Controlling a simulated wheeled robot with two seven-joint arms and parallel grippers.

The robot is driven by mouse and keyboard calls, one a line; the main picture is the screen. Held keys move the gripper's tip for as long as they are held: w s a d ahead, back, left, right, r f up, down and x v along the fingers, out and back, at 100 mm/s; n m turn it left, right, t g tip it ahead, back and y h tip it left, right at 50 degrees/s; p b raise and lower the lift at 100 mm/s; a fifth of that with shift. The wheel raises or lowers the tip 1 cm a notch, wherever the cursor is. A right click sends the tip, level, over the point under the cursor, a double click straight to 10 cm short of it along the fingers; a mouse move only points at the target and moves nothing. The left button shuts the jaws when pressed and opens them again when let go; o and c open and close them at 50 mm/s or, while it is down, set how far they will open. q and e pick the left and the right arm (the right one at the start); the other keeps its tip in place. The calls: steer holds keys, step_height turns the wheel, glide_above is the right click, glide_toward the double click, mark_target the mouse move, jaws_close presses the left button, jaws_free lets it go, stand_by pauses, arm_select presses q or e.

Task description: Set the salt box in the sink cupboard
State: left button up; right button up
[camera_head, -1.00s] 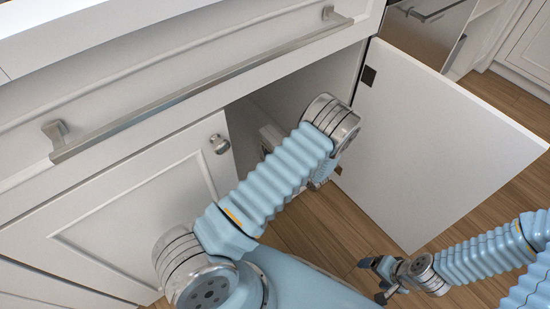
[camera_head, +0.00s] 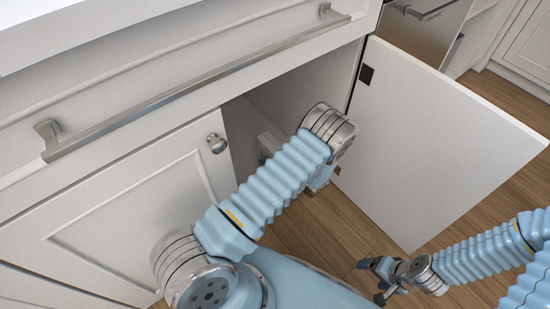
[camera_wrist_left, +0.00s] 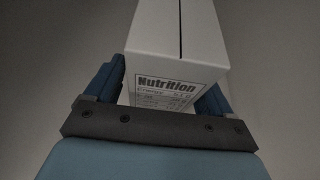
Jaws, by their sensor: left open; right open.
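The salt box (camera_wrist_left: 175,40) is white with a printed Nutrition panel and stands between the two blue fingers of my left gripper (camera_wrist_left: 163,85) in the left wrist view. The fingers are open, one on each side of the box; I cannot tell whether they touch it. In the head view, my left arm reaches into the open sink cupboard (camera_head: 290,95), and its own links hide the gripper. A pale shape shows in the dark opening, too unclear to name. My right gripper (camera_head: 374,281) is open and empty, low over the floor in front of the open door.
The cupboard's right door (camera_head: 440,140) stands wide open. The left door (camera_head: 130,220) is shut, with a round knob (camera_head: 217,143). A drawer with a long bar handle (camera_head: 200,85) is above. Wooden floor (camera_head: 350,225) shows below the opening.

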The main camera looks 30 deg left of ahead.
arm_select(q)
steer(key=p+v, duration=0.1)
steer(key=v, duration=1.1)
